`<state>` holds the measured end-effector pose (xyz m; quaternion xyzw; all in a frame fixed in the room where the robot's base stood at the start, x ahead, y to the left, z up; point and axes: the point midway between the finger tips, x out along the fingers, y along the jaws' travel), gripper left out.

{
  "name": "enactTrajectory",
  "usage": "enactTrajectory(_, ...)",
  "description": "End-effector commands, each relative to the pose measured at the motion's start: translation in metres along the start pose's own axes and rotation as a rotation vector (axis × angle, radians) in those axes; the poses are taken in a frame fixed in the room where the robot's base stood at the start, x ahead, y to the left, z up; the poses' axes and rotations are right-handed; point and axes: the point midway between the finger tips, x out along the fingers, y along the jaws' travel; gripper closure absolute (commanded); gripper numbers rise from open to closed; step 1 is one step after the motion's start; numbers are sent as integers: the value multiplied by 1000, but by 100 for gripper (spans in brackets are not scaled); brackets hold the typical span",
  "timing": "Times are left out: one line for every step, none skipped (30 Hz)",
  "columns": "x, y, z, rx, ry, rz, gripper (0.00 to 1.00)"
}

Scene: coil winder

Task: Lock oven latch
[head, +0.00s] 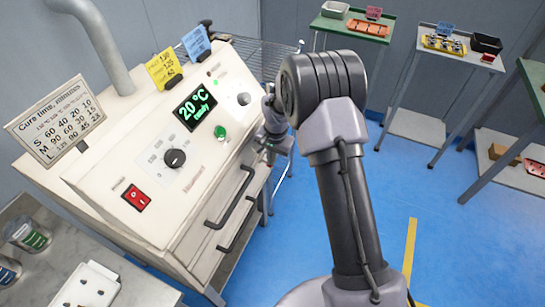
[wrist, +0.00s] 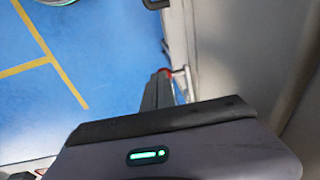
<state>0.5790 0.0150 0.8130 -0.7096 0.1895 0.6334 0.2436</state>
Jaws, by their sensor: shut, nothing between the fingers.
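The oven (head: 150,165) is a cream cabinet with a sloping control panel and dark bar handles (head: 230,198) on its front. My gripper (head: 266,146) is at the right end of the oven front, below the panel. In the wrist view its narrow grey fingers (wrist: 160,88) are together with nothing between them. A small red and metal part (wrist: 180,84) shows just beside the fingertips, close to the pale oven front; it may be the latch. Whether they touch, I cannot tell. In the head view my arm and gripper cover that spot, so the latch position is not clear.
The display (head: 195,105) reads 20 °C, with a lit green button (head: 220,132), a dial (head: 175,158) and a red switch (head: 136,197). A wire rack (head: 262,62) stands behind the oven. Side tables (head: 440,60) stand at the back right. Blue floor (head: 455,220) is clear at right.

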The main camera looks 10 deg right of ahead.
Motion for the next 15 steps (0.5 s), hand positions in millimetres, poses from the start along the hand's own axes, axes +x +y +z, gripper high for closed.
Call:
enactTrajectory(3,0,1,0,-1,0,100)
enactTrajectory(4,0,2,0,-1,0,100)
enactTrajectory(6,1,3,0,-1,0,100)
enactTrajectory(7,1,4,0,-1,0,100)
enactTrajectory(8,1,4,0,-1,0,100)
enactTrajectory(10,1,5,0,-1,0,100)
enactTrajectory(11,1,6,0,-1,0,100)
enactTrajectory(12,1,6,0,-1,0,100)
enactTrajectory(14,2,7,0,-1,0,100)
enactTrajectory(16,2,8,0,-1,0,100)
enactTrajectory(17,2,8,0,-1,0,100)
enactTrajectory(19,2,9,0,-1,0,100)
enactTrajectory(21,2,10,0,-1,0,100)
enactTrajectory(22,2,10,0,-1,0,100)
enactTrajectory(25,3,11,0,-1,0,100)
